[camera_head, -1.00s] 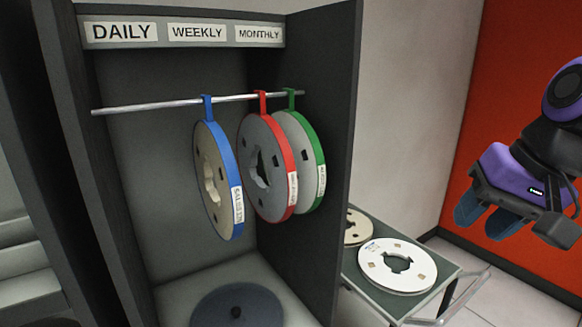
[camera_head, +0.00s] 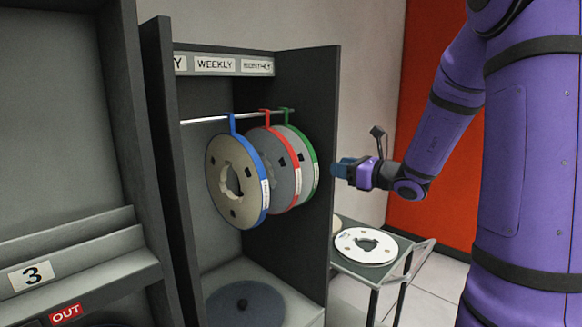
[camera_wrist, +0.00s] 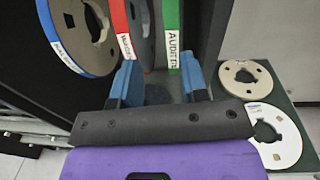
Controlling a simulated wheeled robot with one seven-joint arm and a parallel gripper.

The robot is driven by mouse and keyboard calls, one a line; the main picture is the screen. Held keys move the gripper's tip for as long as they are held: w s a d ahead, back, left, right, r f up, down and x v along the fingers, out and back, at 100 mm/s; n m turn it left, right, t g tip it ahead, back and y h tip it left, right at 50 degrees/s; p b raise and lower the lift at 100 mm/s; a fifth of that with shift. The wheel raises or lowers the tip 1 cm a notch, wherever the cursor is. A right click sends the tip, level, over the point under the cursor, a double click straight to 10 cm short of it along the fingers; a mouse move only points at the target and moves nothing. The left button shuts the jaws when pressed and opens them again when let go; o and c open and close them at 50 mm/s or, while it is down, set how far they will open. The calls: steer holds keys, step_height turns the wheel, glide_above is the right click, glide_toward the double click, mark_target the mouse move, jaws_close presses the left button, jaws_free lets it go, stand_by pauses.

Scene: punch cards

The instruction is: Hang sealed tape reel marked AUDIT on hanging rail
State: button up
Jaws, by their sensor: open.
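The reel with a green band (camera_head: 306,165) hangs by its green hook on the hanging rail (camera_head: 205,121) inside the cabinet. In the wrist view its green band (camera_wrist: 172,35) carries a label that appears to start with AUDIT. A red-banded reel (camera_head: 285,168) and a blue-banded reel (camera_head: 230,182) hang to its left on the same rail. My gripper (camera_head: 343,168) shows just right of the cabinet's right wall in the head view. In the wrist view my gripper (camera_wrist: 160,82) has its blue fingers apart with nothing between them, close to the green reel's edge.
The cabinet's header has WEEKLY (camera_head: 215,64) and MONTHLY (camera_head: 257,67) labels. A dark disc (camera_head: 245,303) lies on the cabinet floor. A cart (camera_head: 385,272) at right bears a white reel (camera_head: 365,246) and a tan one (camera_wrist: 245,80). The cabinet's right wall (camera_head: 318,200) stands beside my gripper.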

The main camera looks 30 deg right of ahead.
mark_target(312, 152)
steer(key=shift+m+t+h, duration=0.5)
steer(key=shift+m, duration=0.3)
steer(key=shift+d+f+x, duration=0.1)
steer(key=shift+d+x, duration=0.05)
steer(key=shift+x, duration=1.65)
steer(key=shift+d+f+x, duration=0.1)
steer(key=shift+d+x, duration=0.05)
steer(key=shift+x, duration=1.65)
steer(key=shift+d+f+x, duration=0.1)
steer(key=shift+d+x, duration=0.05)
steer(key=shift+x, duration=1.6)
steer(key=shift+w, duration=0.1)
jaws_close()
steer(key=shift+r, duration=1.2)
